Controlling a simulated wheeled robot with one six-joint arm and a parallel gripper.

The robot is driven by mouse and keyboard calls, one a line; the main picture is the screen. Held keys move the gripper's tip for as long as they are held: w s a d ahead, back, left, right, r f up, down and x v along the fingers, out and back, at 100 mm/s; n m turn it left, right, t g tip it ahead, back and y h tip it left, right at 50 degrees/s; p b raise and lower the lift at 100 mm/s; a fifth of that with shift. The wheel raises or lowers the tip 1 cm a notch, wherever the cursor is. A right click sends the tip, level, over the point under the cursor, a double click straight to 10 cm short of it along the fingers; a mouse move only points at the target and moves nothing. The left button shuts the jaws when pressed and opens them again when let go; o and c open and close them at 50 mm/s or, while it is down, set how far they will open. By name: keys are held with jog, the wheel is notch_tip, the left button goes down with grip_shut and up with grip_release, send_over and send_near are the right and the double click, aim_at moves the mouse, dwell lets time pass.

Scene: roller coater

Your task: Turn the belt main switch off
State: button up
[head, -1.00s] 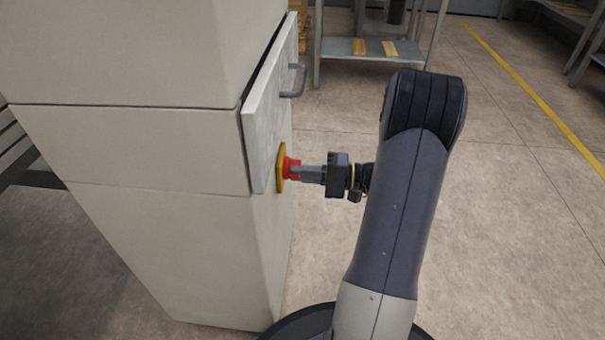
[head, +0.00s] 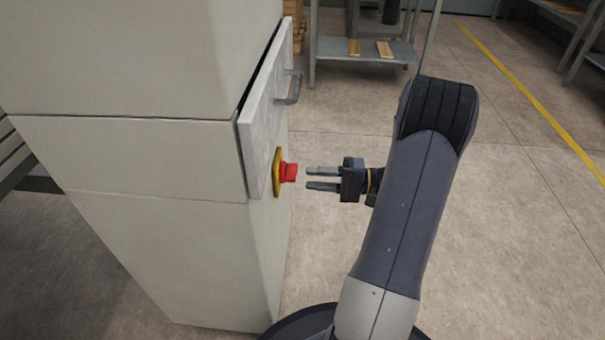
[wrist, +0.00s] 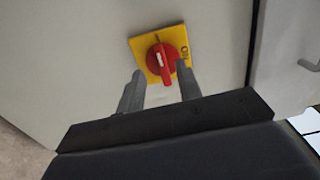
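The belt main switch is a red rotary knob (head: 289,173) on a yellow plate (head: 278,172), on the side panel of the pale cabinet. In the wrist view the red knob (wrist: 163,62) has a white mark on its grip, and the yellow plate (wrist: 149,40) shows tilted, with partly readable dark lettering at its right. My gripper (head: 308,178) is open and empty, its two fingers pointing at the knob with a small gap between. In the wrist view my gripper's fingers (wrist: 160,78) are spread to either side below the knob.
The cabinet (head: 180,240) fills the left. A grey handle (head: 290,88) sticks out from its panel above the switch. A metal shelf table (head: 365,50) with wooden pieces stands behind. The floor (head: 520,230) at the right is clear.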

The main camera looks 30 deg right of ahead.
aim_at(289, 173)
jog(key=p+v, duration=0.1)
jog(key=v, duration=0.5)
jog(key=shift+s+d, duration=0.1)
jog(key=b+x, duration=0.3)
jog(key=x, duration=0.8)
jog(key=shift+d, duration=0.2)
